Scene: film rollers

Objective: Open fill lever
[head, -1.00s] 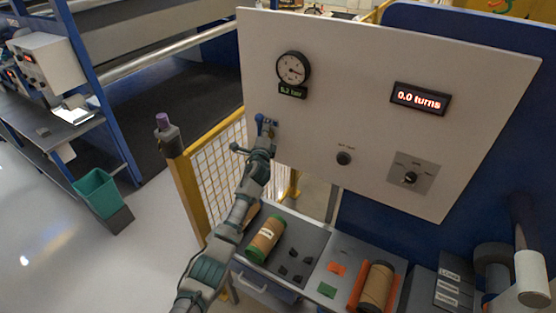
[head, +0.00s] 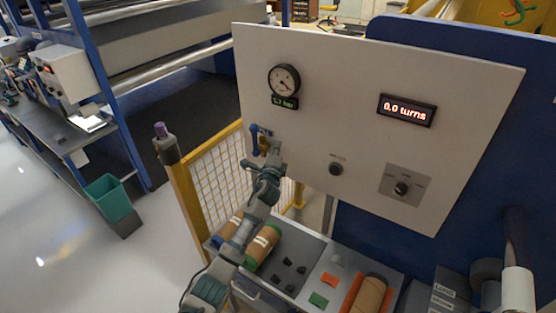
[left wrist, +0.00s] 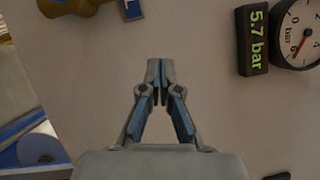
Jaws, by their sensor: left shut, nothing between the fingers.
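The fill lever (head: 254,138) is a small blue handle at the lower left of the white panel (head: 330,110), beside a brass fitting (head: 265,147). The fitting also shows cut off at the top of the left wrist view (left wrist: 75,6), next to a small blue plate (left wrist: 132,10). My left gripper (head: 275,152) is just right of and below the lever. In the left wrist view my left gripper (left wrist: 160,68) is shut and empty before bare panel, apart from the fitting. The pressure gauge (head: 284,79) above reads 5.7 bar in the left wrist view (left wrist: 252,40). My right gripper is not seen.
The panel also holds a turns display (head: 407,110) at 0.0, a black knob (head: 336,169) and a selector switch (head: 402,188). A yellow fence post (head: 187,205) stands left. Below are film rolls (head: 263,247) and small blocks on a bench.

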